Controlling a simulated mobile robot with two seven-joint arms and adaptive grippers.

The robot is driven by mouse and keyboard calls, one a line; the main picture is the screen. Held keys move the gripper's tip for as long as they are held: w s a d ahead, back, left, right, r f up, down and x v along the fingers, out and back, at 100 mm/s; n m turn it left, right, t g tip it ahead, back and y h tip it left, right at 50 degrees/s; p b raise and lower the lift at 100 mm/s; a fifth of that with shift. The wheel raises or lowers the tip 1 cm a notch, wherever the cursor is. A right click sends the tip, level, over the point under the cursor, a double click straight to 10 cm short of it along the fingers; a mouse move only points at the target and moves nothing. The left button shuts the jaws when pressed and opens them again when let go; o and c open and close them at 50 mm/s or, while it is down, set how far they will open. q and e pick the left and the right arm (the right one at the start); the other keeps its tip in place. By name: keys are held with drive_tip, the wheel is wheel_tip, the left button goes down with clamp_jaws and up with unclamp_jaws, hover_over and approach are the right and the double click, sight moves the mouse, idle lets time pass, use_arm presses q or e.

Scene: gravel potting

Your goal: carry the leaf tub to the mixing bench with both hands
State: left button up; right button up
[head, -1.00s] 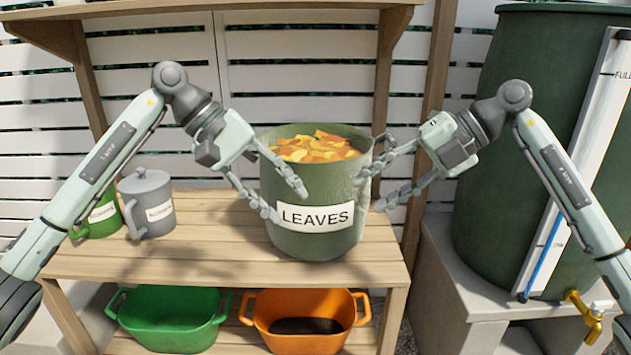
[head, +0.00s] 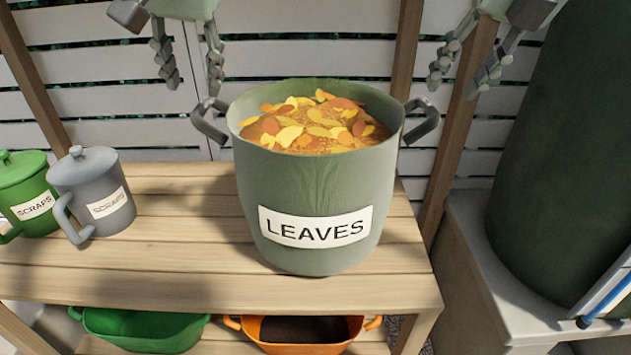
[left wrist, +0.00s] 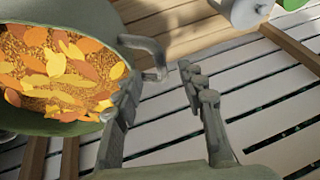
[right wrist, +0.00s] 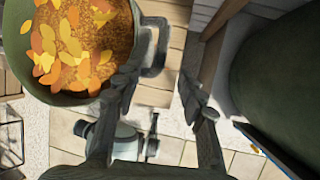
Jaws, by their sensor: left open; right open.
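The leaf tub (head: 300,190) is a green round pot labelled LEAVES, full of orange and yellow leaves. It stands upright on the wooden bench, with a grey handle on its left (head: 208,122) and right (head: 423,120). My left gripper (head: 190,75) is open and empty, above and to the left of the tub, apart from the left handle. The left wrist view shows that handle (left wrist: 150,50) near its fingers. My right gripper (head: 467,75) is open and empty, above and to the right of the tub. The right wrist view shows the right handle (right wrist: 158,48) beside its fingers.
A green lidded jug (head: 25,185) and a grey lidded jug (head: 90,190), both labelled SCRAPS, stand at the left of the bench (head: 160,265). A green tub (head: 140,330) and an orange tub (head: 305,335) sit below. A large green barrel (head: 565,150) stands at right.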

sight(199, 107)
use_arm(q)
drive_tip(key=x, duration=0.8)
drive_tip(key=shift+w, duration=0.15)
use_arm(e)
drive_tip(key=x, duration=0.8)
drive_tip(key=shift+w, duration=0.1)
use_arm(q)
drive_tip(key=shift+r, duration=0.1)
clamp_jaws()
use_arm(e)
clamp_jaws()
use_arm(q)
drive_tip(key=shift+r, duration=0.1)
use_arm(e)
drive_tip(key=shift+r, duration=0.1)
